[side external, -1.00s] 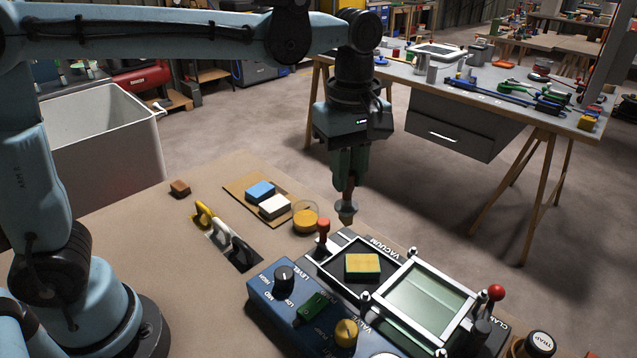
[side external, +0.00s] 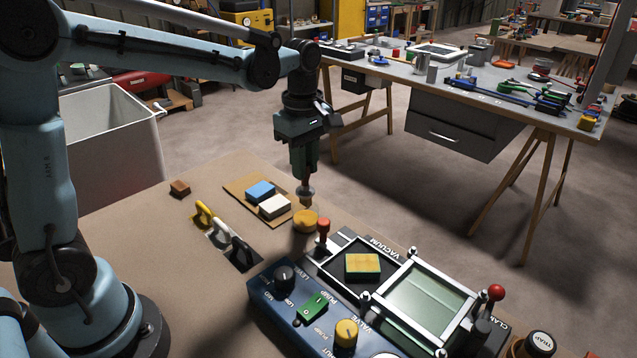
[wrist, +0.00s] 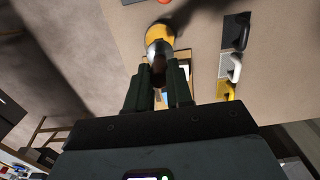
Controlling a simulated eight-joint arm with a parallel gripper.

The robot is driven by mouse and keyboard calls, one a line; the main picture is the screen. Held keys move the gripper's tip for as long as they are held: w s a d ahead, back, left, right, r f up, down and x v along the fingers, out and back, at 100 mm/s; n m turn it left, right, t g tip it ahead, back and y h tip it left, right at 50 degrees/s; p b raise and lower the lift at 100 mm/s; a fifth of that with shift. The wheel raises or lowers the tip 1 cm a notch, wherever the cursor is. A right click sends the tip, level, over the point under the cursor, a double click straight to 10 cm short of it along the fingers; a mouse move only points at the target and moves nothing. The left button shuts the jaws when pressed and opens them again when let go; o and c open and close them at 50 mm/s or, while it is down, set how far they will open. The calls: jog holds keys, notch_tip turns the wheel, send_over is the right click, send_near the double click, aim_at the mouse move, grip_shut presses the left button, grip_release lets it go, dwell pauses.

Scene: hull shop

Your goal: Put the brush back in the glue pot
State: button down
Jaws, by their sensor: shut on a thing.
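The glue pot (side external: 305,225) is a low round pot with amber contents, standing on the bench left of the red-knobbed lever. My gripper (side external: 304,178) points down above it and is shut on the brush (side external: 306,193), which hangs roughly upright. The brush's lower end overlaps the pot's far rim in the side view; I cannot tell whether it is inside or just above. In the wrist view the brush (wrist: 158,50) shows beyond the jaws of my gripper (wrist: 158,68), in front of the yellow glue pot (wrist: 162,28). The bristles are not clear.
The blue vacuum box (side external: 300,310) with a red-knobbed lever (side external: 323,227) stands close right of the pot. A board with blue (side external: 261,191) and white (side external: 274,206) blocks lies to its left. Several handled tools (side external: 222,236) lie nearer the arm. Bare bench (side external: 120,235) is at left.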

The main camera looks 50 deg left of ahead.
aim_at(305, 184)
jog(key=shift+a+f, duration=0.15)
jog(key=shift+f, duration=1.95)
jog(key=shift+f, duration=0.15)
jog(key=c, duration=1)
grip_release()
